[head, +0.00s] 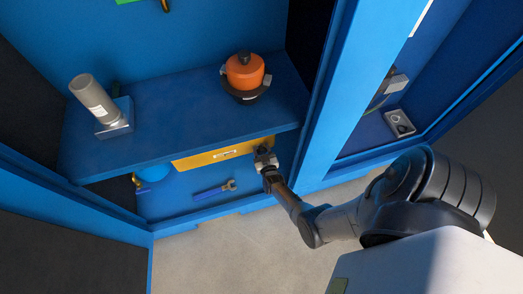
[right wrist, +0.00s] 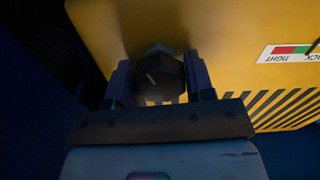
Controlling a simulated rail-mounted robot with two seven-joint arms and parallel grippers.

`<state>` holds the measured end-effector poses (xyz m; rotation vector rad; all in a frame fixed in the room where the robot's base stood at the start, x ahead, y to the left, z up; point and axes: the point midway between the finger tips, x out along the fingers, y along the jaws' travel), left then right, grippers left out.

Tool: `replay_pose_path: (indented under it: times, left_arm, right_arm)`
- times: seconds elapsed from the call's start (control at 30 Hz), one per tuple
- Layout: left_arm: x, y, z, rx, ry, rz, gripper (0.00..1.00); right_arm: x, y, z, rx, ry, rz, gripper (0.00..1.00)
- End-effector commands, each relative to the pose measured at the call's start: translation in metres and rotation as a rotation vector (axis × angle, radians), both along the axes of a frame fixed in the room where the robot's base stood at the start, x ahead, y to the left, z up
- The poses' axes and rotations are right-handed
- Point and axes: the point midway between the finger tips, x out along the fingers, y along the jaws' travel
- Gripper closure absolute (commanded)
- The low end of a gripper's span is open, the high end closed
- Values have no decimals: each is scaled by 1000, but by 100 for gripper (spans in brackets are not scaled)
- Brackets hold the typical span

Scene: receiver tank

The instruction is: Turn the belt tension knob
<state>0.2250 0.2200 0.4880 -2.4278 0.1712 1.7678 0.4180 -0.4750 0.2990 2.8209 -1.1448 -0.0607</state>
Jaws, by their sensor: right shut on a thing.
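The yellow belt panel (head: 200,158) hangs under the front of the blue shelf. The dark, faceted belt tension knob (right wrist: 158,73) sticks out of the yellow panel in the right wrist view, with a short pale line on its face. My right gripper (head: 264,158) is at the right end of the panel. In the right wrist view its two fingers stand on either side of the knob, shut on it. In the head view the gripper mostly hides the knob. My left gripper is not in view.
A label (right wrist: 290,53) with red and green fields and black stripes sits beside the knob. An orange pot-like part (head: 244,72) and a grey cylinder on a base (head: 92,97) stand on the blue shelf (head: 175,105). A blue wrench (head: 214,190) lies below.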

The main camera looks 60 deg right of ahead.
Motion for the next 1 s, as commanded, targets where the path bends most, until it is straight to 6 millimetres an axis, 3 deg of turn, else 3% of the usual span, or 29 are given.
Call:
replay_pose_path:
  times: [0.63, 0.67, 0.9, 1.0]
  left_arm:
    - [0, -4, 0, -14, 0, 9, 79]
    - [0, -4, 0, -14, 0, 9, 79]
    - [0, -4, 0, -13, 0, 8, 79]
    - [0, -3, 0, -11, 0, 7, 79]
  right_arm:
    - [0, -1, 0, 37, -35, -1, 75]
    - [0, -1, 0, 37, -35, -1, 50]
    - [0, -1, 0, 37, -34, 0, 27]
    - [0, -1, 0, 36, -35, 0, 26]
